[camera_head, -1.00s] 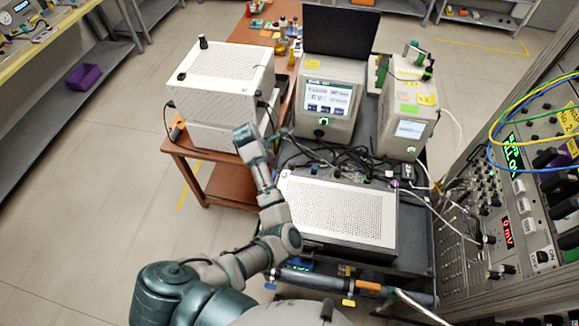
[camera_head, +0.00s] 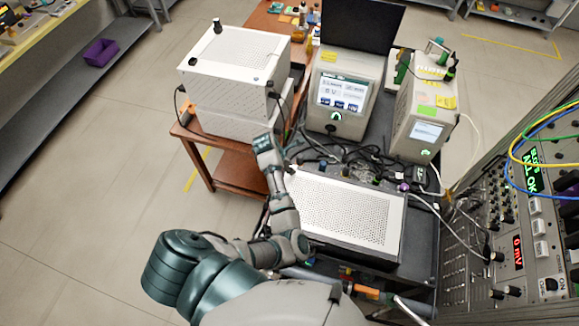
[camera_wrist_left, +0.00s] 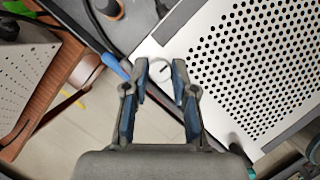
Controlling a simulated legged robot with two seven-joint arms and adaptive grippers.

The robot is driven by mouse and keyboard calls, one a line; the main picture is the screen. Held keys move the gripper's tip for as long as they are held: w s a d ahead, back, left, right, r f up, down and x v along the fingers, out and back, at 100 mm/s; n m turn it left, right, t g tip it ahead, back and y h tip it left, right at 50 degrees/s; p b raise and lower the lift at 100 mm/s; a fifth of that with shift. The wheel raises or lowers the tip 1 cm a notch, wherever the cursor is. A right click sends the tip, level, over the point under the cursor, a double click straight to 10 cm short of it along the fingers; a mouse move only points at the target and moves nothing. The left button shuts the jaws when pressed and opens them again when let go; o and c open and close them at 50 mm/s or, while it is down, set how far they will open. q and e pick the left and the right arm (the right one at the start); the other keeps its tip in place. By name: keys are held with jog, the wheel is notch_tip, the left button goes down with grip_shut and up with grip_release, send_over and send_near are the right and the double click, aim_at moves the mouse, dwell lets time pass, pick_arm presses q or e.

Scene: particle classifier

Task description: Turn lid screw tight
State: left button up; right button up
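The white perforated lid (camera_head: 345,215) tops a dark box right of my left arm. It also fills the upper right of the left wrist view (camera_wrist_left: 215,50). At the lid's corner in that view is a small pale round piece with a dark slot, apparently the lid screw (camera_wrist_left: 161,70). My left gripper (camera_head: 270,146) is beside the lid's back left corner. In the wrist view its two fingers (camera_wrist_left: 160,80) are open, one on each side of the screw, with a visible gap. Whether they touch it is unclear. My right gripper is out of view.
A white perforated instrument (camera_head: 235,75) stands on a brown table (camera_head: 210,175) at the left. Two screen instruments (camera_head: 340,95) (camera_head: 425,110) stand behind the lid, with dark cables (camera_head: 345,150) between. A rack (camera_head: 520,220) with cables is at the right.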

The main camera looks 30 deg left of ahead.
pick_arm(q)
grip_shut()
